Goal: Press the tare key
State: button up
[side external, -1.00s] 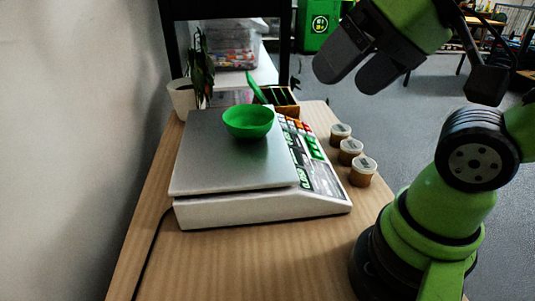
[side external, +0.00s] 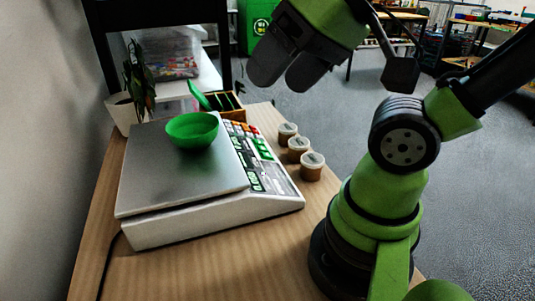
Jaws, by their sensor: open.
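A white and grey scale (side external: 210,222) stands on the wooden table. Its key panel (side external: 262,160), on the right side, has green, white and red keys; I cannot read which one is the tare key. A green bowl (side external: 192,130) sits on the scale's metal plate (side external: 165,175). My gripper (side external: 277,80) is at the upper middle of the side view, above and beyond the scale's right side. Its two dark fingers are apart and nothing shows between them. It is clear of the keys.
Several small lidded jars (side external: 312,167) stand in a row right of the scale. A wooden box (side external: 228,105) with green dividers is behind it. A potted plant (side external: 125,112) and a clear bin (side external: 165,55) are at the back left. Bare table (side external: 225,265) lies in front.

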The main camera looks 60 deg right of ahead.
grip_shut()
dwell(1.4)
